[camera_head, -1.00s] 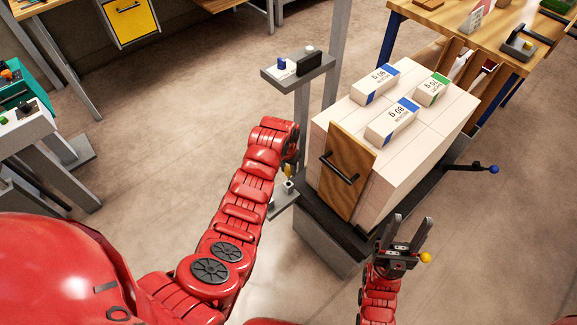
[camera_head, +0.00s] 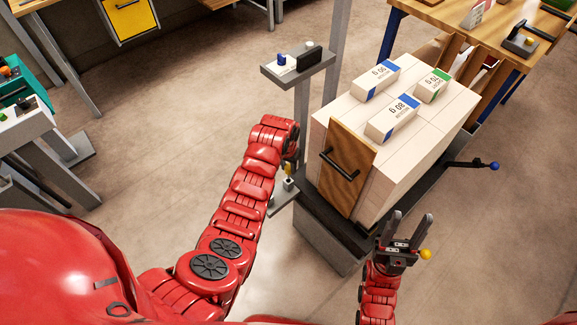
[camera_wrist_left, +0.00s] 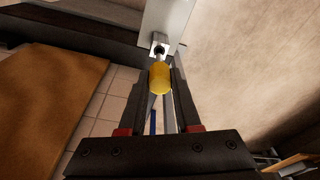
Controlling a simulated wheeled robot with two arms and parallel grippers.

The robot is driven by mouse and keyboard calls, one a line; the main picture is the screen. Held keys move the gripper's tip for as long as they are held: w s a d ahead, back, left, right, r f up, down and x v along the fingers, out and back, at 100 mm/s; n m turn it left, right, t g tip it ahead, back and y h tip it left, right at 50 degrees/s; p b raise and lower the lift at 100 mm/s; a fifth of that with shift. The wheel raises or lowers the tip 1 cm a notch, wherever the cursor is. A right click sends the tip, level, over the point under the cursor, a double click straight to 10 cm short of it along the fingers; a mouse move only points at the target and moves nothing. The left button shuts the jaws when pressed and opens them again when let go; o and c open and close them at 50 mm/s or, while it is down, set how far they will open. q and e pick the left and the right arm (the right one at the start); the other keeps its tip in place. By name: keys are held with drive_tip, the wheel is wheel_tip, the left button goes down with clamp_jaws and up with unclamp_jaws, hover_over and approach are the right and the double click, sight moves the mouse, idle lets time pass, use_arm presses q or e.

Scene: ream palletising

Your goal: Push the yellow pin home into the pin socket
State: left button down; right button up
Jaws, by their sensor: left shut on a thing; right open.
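My left gripper (camera_head: 289,160) is shut on the yellow pin (camera_wrist_left: 160,78), seen between the fingers in the left wrist view. In the head view only a little of the pin (camera_head: 288,170) shows below the gripper. The pin socket (camera_wrist_left: 161,40) is a small light block on a grey plate, straight beyond the pin. The pin's dark end lines up with the socket's dark opening; I cannot tell how deep it sits. In the head view the socket (camera_head: 288,184) is just below the pin. My right gripper (camera_head: 411,228) is open and empty, to the right.
A stack of paper reams (camera_head: 410,145) with a wooden panel (camera_head: 345,168) stands right of my left gripper. A grey post carries a small shelf (camera_head: 296,68) behind it. A yellow knob (camera_head: 425,254) is beside my right gripper. Open floor lies left of my left arm.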

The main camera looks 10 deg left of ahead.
use_arm(q)
drive_tip(key=shift+f+b, duration=1.55)
drive_tip(key=shift+f, duration=1.2)
drive_tip(key=c, duration=0.5)
unclamp_jaws()
wheel_tip(320, 180, up, 12)
drive_tip(key=s+r, duration=0.1)
drive_tip(key=s, duration=0.1)
wheel_tip(320, 180, up, 4)
drive_tip(key=p, duration=0.6)
hover_over(288, 178)
drive_tip(key=s, duration=0.2)
drive_tip(key=shift+a+r, duration=0.15)
drive_tip(key=shift+a, duration=0.15)
